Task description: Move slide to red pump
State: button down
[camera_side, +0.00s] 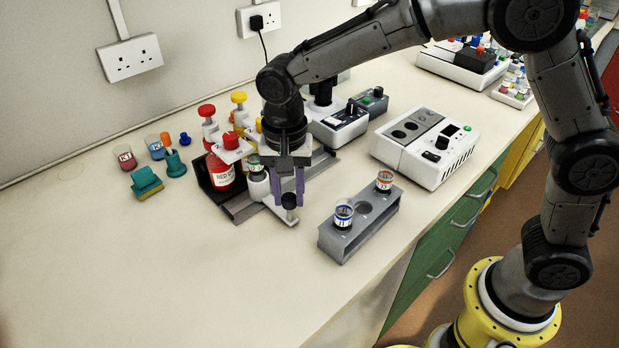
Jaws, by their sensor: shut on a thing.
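The slide is a white carriage (281,213) with a black knob (289,201) at its front end. It sits on a grey rail (240,211) in front of the bottles. My gripper (289,193) points down with its purple fingers shut on the knob. A green-banded vial (255,163) stands behind the fingers, at the carriage's rear. My gripper and wrist partly hide the rear of the station.
A grey rack (365,226) with a blue-banded vial (343,214) and an orange-banded vial (384,181) stands right of my gripper. A white instrument (425,146) is behind it. The front left bench is clear.

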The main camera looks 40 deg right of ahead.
jog(key=shift+a, duration=2.35)
jog(key=shift+a+r, duration=0.1)
jog(key=shift+a, duration=0.05)
jog(key=c, duration=0.6)
grip_release()
jog(key=shift+o, duration=0.2)
notch_tip(320, 180, up, 14)
